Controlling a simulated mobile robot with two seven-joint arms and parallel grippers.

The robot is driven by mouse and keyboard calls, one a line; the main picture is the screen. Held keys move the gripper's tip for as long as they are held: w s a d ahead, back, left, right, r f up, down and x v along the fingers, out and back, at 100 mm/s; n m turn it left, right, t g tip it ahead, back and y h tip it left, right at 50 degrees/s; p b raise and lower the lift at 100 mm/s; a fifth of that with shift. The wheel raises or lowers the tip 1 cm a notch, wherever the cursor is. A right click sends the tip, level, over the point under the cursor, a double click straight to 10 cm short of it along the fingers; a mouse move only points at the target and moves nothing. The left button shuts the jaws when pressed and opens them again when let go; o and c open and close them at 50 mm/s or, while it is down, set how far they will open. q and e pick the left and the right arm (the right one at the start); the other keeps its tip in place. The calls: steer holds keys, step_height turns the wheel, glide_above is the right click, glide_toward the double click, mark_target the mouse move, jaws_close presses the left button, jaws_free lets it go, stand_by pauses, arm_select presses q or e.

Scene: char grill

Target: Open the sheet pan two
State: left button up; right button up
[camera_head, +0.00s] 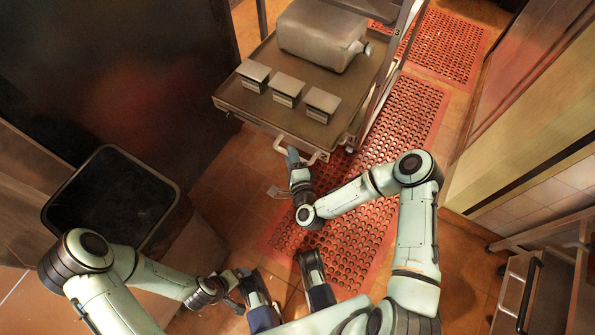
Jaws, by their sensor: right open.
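A grey metal sheet pan (228,88) sticks out of a rack at the top middle. A pale bar handle (313,157) runs along its front edge. My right gripper (292,154) is open at the left part of this handle, and its fingers overlap the bar. I cannot tell whether the fingers touch it or straddle it. My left gripper (232,289) is low at the lower left, well away from the pan, and its fingers are too small and dark to read.
A large jug (318,36) and three small metal boxes (287,84) rest on the pan. A perforated red mat (400,120) covers the floor. A black bin (110,200) stands at left. A metal cart (515,290) stands at lower right.

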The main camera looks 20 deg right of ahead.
arm_select(q)
steer(key=s+r, duration=0.1)
steer(key=s+d+r+g+p, duration=0.1)
steer(key=shift+s+d, duration=0.15)
steer(key=shift+s, duration=0.2)
arm_select(e)
steer(key=s+r, duration=0.1)
steer(key=s, duration=1.1)
steer(key=shift+a+r, duration=0.35)
steer(key=shift+a, duration=0.05)
arm_select(q)
steer(key=shift+r+p, duration=0.1)
steer(key=shift+p, duration=0.2)
